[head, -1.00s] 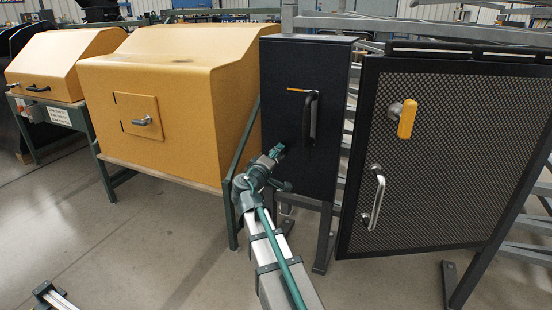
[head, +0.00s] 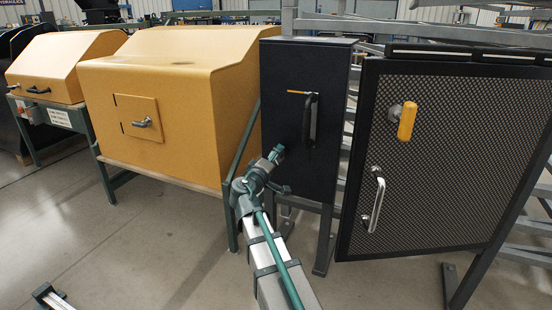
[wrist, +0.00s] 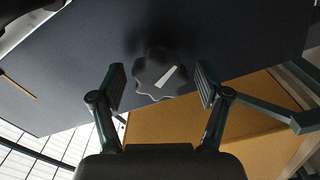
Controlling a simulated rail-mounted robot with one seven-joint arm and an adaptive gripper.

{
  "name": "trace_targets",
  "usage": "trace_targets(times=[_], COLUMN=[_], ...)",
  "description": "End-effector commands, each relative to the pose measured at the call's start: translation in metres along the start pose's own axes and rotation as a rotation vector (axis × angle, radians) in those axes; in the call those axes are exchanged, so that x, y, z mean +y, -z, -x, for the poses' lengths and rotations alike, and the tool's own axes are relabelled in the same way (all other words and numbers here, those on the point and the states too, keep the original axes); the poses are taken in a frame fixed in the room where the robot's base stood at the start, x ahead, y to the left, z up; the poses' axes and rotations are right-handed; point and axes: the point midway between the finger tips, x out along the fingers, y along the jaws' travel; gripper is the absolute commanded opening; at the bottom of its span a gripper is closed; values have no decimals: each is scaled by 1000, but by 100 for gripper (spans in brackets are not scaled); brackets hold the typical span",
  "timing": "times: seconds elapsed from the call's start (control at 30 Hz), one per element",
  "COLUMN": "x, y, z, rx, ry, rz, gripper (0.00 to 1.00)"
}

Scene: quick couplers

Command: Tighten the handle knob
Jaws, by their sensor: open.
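The handle knob (wrist: 160,75) is a dark, lobed knob with a white mark on its face, mounted on a dark panel. In the wrist view my gripper (wrist: 161,82) is open, with one finger on each side of the knob. Gaps show between the fingers and the knob, so it is not gripped. In the head view my gripper (head: 277,153) is at the lower left front of the black cabinet (head: 280,65). The knob cannot be made out there, where my arm covers that area.
A black pull handle (head: 309,120) stands out on the cabinet, close right of my gripper. A yellow enclosure (head: 210,115) stands to the left. A mesh door (head: 440,170) with an orange handle (head: 406,121) and a metal handle (head: 376,200) is at right.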

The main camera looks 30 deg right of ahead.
Motion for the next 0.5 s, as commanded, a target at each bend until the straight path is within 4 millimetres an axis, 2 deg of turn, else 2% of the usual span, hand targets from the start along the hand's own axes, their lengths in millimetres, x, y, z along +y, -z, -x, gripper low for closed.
trace_targets(times=[0.5], x=[0], y=[-2], z=[92], rx=[3], ry=[1], rz=[0], gripper=[76])
